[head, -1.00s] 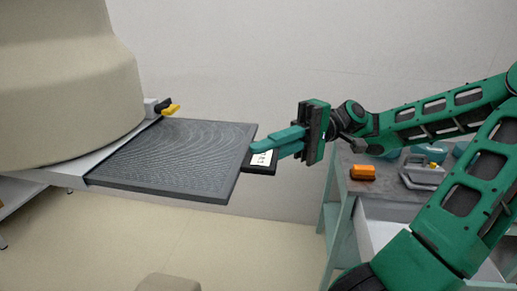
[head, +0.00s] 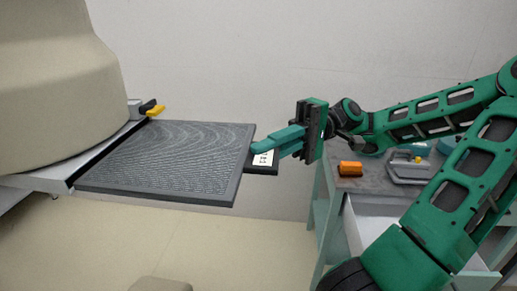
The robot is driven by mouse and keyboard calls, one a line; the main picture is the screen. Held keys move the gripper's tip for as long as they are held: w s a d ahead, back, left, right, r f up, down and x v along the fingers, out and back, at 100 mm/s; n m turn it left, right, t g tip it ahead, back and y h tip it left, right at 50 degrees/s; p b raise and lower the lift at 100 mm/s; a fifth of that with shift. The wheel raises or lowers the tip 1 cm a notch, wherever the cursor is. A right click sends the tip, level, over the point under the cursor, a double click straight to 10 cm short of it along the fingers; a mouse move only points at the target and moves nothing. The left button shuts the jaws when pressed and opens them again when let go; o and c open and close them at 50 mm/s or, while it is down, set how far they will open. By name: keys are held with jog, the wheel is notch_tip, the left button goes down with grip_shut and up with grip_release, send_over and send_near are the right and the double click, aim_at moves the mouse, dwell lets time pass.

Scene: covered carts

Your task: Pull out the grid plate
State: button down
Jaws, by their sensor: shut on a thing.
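The grid plate (head: 170,162) is a flat dark grey panel with a fine curved pattern. It lies level and sticks out to the right from the light grey shelf under the large beige cover (head: 60,90). A dark tab with a white label (head: 264,159) is on its right edge. My gripper (head: 262,147) comes from the right with its green fingers shut on this tab. The plate's left end lies at the shelf, and I cannot tell how much of it is still inside.
A yellow and black clamp (head: 152,108) sits on the shelf behind the plate. At the right stands a green-framed cart (head: 325,215) with an orange block (head: 350,168) and a grey tool (head: 408,168) on top. Floor shows below the plate.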

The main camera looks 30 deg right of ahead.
jog(key=shift+s+d, duration=0.6)
jog(key=shift+d, duration=0.1)
